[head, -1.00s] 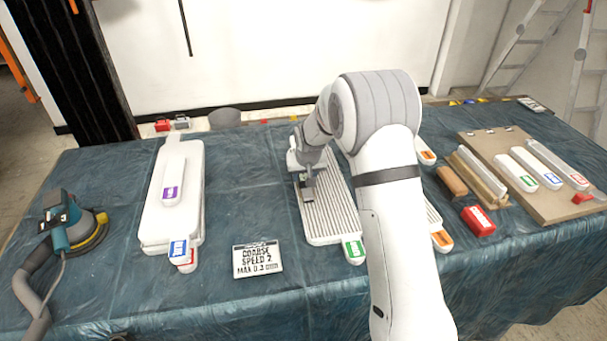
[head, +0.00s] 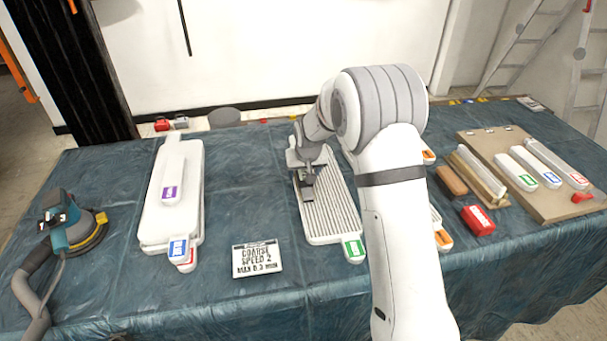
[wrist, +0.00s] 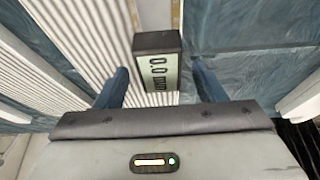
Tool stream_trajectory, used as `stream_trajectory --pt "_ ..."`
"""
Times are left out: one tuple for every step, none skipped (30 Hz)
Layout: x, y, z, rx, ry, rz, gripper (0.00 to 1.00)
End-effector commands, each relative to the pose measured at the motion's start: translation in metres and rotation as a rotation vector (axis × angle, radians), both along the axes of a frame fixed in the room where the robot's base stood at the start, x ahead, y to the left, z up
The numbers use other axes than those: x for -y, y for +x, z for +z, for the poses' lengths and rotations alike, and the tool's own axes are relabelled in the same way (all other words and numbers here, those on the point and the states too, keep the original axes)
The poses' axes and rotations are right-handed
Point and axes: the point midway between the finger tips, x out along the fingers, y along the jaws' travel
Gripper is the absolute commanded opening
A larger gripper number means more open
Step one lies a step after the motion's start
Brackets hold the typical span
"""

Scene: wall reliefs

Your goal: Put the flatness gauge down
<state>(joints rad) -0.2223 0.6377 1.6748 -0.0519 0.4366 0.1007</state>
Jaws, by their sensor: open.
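The flatness gauge (wrist: 156,68) is a small dark block with a pale display reading 0.0 mm in the wrist view. It appears to rest on the ribbed white panel (head: 335,217), near one long edge. My gripper (wrist: 160,88) is open, with one blue finger on each side of the gauge and a visible gap at both sides. In the head view my gripper (head: 308,192) is low over the left part of the ribbed panel. There my wrist hides most of the gauge.
Left of the ribbed panel lies a stack of smooth white panels (head: 154,215). A sign reading COARSE SPEED 2 (head: 257,259) lies between. A sander (head: 72,230) is at far left. Right of my arm are a red block (head: 477,220) and a board (head: 560,208) with white bars.

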Motion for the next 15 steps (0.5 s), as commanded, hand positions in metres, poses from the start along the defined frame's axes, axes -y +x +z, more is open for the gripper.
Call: stream_trajectory --pt "0.000 -0.004 0.010 0.003 0.000 0.000 0.63" --pt "0.001 -0.006 0.016 0.003 0.000 0.000 0.63" --pt "0.001 -0.009 0.025 0.004 0.002 0.000 0.63" --pt "0.001 -0.012 0.031 0.005 0.002 0.000 0.63" --pt "0.002 -0.015 0.037 0.004 0.001 0.001 0.63" --pt "0.003 -0.018 0.046 0.004 0.001 0.001 0.63" --pt "0.003 -0.021 0.051 0.003 0.001 0.001 0.63" --pt "0.003 -0.023 0.057 0.003 0.001 0.001 0.63" --pt "0.004 -0.026 0.064 0.003 0.001 0.001 0.63" --pt "0.004 -0.028 0.069 0.003 0.001 0.001 0.63" --pt "0.004 -0.030 0.074 0.002 0.001 0.001 0.63" --pt "0.005 -0.032 0.079 0.003 0.001 0.001 0.63" --pt "0.005 -0.034 0.083 0.003 0.001 0.001 0.63" --pt "0.005 -0.035 0.086 0.001 0.001 0.001 0.63" --pt "0.005 -0.037 0.089 0.001 0.001 0.001 0.63"
